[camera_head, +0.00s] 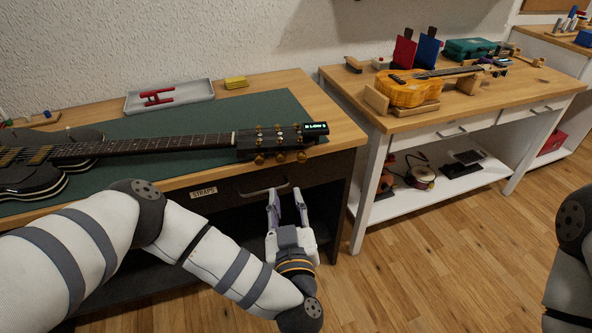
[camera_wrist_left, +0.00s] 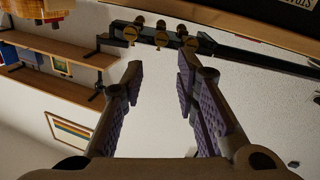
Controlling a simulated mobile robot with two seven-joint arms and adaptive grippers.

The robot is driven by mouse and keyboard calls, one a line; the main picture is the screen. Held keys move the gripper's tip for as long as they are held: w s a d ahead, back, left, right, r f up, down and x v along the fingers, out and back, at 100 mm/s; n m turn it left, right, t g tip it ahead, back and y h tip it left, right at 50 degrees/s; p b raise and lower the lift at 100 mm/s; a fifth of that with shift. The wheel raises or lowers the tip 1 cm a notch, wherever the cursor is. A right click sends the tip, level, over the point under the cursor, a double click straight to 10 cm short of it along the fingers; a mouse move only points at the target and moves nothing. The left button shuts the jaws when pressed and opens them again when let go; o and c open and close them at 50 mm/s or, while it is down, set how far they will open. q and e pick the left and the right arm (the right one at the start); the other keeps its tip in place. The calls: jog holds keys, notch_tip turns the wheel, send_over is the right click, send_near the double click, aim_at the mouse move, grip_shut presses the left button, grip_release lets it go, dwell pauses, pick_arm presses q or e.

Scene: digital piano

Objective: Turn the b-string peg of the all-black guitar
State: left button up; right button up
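The all-black guitar (camera_head: 35,178) lies on a green mat on the wooden bench at left. Its neck (camera_head: 140,147) points right and its headstock (camera_head: 266,140) reaches the bench's front right corner. Gold pegs (camera_head: 280,157) line the headstock's near side, with more on the far side; I cannot tell which is the b-string peg. My left gripper (camera_head: 286,196) is open and empty, in front of and below the headstock. In the left wrist view, the gold pegs (camera_wrist_left: 160,38) show beyond the open fingers (camera_wrist_left: 160,65), apart from them. My right gripper is not in view.
A lit tuner (camera_head: 313,128) sits at the headstock tip. The bench's drawer handle (camera_head: 264,190) is close to my left fingers. A grey tray (camera_head: 168,97) and yellow block (camera_head: 235,82) stand behind. An orange guitar (camera_head: 408,90) rests on the right bench.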

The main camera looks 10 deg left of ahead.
aim_at(281, 161)
pick_arm(q)
jog(key=b+x, duration=0.3)
jog(key=x, duration=0.9)
jog(key=shift+a+f, duration=0.15)
jog(key=shift+a, duration=0.05)
grip_shut()
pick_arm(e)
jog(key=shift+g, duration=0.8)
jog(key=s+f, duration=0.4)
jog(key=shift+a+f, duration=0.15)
